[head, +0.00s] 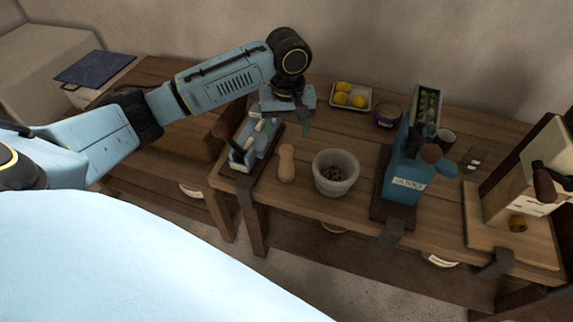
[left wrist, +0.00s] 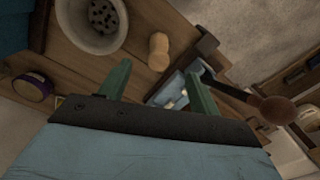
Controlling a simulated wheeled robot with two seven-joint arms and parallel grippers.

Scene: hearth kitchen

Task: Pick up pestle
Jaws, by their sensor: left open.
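The pestle (head: 286,163) is a light wooden piece with a rounded knob, standing near the front edge of the table, just left of the pale mortar (head: 335,190). In the left wrist view the pestle (left wrist: 159,52) lies beyond the fingertips, between their lines, and the mortar (left wrist: 92,42) is up and left of it. My left gripper (head: 281,122) is open and empty, above and behind the pestle and apart from it. Its two green fingers (left wrist: 158,74) show spread in the left wrist view. My right gripper is in neither view.
A blue and white device (head: 246,155) with a wooden-knobbed handle stands close left of the pestle. Dark specks lie inside the mortar. Right of it is a blue press (head: 403,178). A tray (head: 351,107) of yellow fruit and a purple tin (head: 387,118) stand behind.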

